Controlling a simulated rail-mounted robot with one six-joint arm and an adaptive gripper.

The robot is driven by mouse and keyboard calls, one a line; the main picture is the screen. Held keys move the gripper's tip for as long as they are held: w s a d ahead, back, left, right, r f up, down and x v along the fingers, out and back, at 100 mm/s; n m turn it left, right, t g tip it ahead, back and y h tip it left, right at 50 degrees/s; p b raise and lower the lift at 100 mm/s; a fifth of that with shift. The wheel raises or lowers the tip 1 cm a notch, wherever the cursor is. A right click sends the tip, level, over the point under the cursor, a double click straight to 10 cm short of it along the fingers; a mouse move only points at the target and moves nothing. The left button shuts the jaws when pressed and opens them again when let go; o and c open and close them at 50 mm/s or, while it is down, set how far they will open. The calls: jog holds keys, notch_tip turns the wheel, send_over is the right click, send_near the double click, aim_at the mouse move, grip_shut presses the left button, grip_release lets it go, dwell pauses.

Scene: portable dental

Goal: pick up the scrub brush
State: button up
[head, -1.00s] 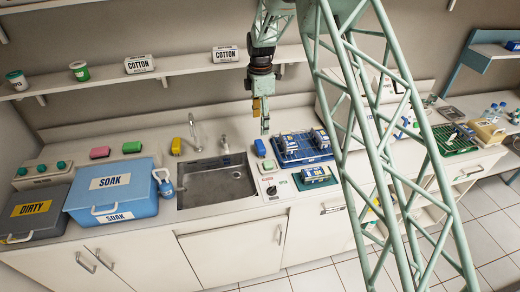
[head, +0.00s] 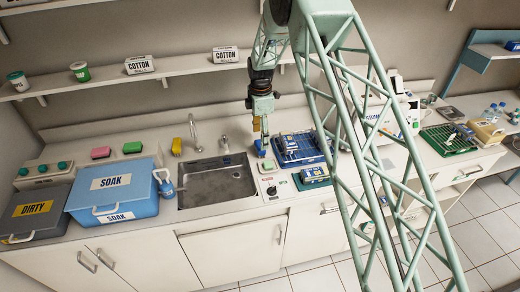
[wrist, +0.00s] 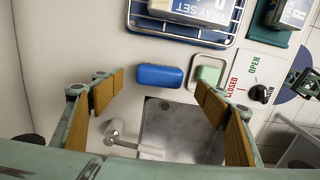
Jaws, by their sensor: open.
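A blue rounded block (wrist: 160,76), which I take to be the scrub brush, lies on the white counter beside the sink. In the wrist view it sits between and beyond my finger pads, with no contact visible. My gripper (head: 262,140) is open and empty, pointing down above the counter just right of the sink. In the head view the gripper largely covers the block. Bristles cannot be made out.
A green soap in a pale dish (wrist: 207,73) lies close beside the block. The sink (head: 216,181) with its faucet (head: 194,132) is to the left. A blue wire rack (head: 298,148) with packs stands to the right, near a control dial (wrist: 261,93).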

jog(key=shift+f, duration=0.1)
jog(key=shift+f+p, duration=0.55)
jog(key=shift+f, duration=1.95)
jog(key=shift+c, duration=0.7)
jog(key=c, duration=0.8)
